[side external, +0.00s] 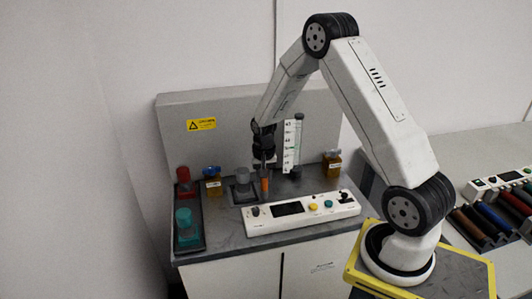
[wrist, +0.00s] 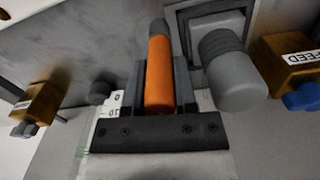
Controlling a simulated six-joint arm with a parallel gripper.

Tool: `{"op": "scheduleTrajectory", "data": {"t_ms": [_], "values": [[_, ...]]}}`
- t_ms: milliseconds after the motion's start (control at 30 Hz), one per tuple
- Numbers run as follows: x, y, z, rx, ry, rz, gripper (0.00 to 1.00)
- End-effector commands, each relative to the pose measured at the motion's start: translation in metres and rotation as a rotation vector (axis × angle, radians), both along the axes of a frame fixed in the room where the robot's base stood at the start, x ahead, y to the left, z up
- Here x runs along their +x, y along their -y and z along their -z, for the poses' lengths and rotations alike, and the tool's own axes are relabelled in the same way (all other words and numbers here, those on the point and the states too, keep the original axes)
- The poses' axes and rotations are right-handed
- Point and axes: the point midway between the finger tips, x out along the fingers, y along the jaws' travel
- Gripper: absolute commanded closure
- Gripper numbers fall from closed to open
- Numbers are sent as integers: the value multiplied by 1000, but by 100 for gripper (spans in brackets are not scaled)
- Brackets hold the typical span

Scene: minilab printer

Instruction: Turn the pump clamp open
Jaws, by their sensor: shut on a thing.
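The orange clamp handle (side external: 265,186) stands on the dark bench top, just right of a grey round-topped part (side external: 242,178). In the wrist view the orange handle (wrist: 160,75), with a grey end, lies lengthwise between my two dark fingers. My gripper (side external: 264,172) points down onto the handle from above; it also shows in the wrist view (wrist: 159,82) and is shut on the handle. The grey part (wrist: 232,72) sits beside it on a square frame, apart from the fingers. The clamp's base is hard to make out.
A white control panel (side external: 302,211) lies in front of the handle. A white graduated scale (side external: 291,150) rises close behind. A tray with red and teal containers (side external: 187,240) is at the left edge.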

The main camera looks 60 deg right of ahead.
Motion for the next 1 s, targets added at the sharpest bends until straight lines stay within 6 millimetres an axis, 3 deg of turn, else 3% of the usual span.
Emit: {"op": "scheduleTrajectory", "data": {"t_ms": [567,600,700,1000], "values": [[-1,0,0,1,-2,49,100],[0,0,0,1,-2,49,59],[0,0,0,1,-2,49,30],[0,0,0,1,-1,47,30]]}}
